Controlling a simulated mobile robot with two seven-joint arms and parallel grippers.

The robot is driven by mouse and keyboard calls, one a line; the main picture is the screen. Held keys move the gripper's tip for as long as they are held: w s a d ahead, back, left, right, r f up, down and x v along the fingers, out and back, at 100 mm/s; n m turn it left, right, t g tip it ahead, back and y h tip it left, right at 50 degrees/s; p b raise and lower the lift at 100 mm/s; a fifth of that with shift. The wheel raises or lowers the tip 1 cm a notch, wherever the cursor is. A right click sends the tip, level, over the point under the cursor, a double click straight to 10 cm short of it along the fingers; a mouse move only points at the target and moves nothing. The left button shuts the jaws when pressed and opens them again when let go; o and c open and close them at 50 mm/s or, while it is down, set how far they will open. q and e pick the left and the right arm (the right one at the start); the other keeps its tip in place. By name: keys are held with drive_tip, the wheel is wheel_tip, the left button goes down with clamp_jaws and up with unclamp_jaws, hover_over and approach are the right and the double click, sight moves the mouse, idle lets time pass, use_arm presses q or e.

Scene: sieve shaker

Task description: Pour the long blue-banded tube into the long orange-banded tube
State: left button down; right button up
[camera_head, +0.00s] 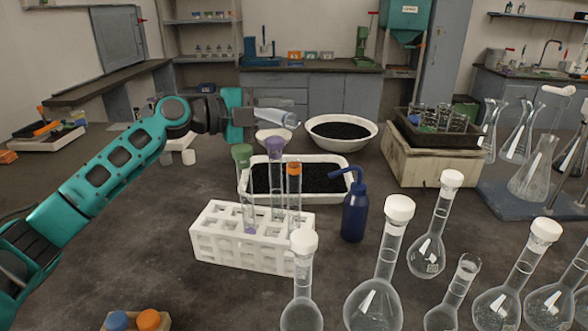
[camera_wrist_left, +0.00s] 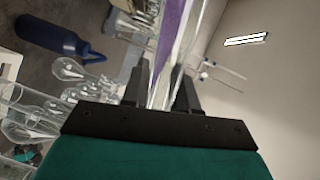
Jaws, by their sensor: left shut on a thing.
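My left gripper (camera_head: 262,117) is shut on a clear glass tube (camera_head: 278,118) above the table, behind the rack. The tube lies nearly level, with its bluish end towards the right; I cannot make out a blue band on it. In the left wrist view the clear tube runs up between the fingers (camera_wrist_left: 166,92), beside a purple strip that I cannot place. The long orange-banded tube (camera_head: 294,170) stands upright in the white rack (camera_head: 252,250), to the right and front of the gripper. My right gripper is not in view.
A green-topped tube (camera_head: 242,154) and a purple-topped tube (camera_head: 276,146) also stand in the rack. A blue wash bottle (camera_head: 355,215) is right of it. Several capped flasks (camera_head: 375,300) crowd the front right. A tray (camera_head: 243,188) and bowl (camera_head: 364,140) of dark grains lie behind.

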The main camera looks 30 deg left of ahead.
use_arm(q)
drive_tip(key=shift+f+m+b, duration=0.1)
drive_tip(key=shift+m+b, duration=0.2)
drive_tip(key=shift+b, duration=0.5)
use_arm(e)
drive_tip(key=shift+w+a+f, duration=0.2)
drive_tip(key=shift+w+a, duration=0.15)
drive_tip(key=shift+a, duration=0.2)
use_arm(q)
drive_tip(key=shift+r+m+b, duration=0.45)
drive_tip(key=shift+r+m, duration=0.05)
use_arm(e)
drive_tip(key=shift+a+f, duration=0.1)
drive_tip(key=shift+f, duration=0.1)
use_arm(q)
drive_tip(key=shift+r, duration=0.2)
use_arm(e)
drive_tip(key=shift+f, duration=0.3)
use_arm(q)
drive_tip(key=shift+m+b, duration=0.3)
drive_tip(key=shift+b, duration=0.25)
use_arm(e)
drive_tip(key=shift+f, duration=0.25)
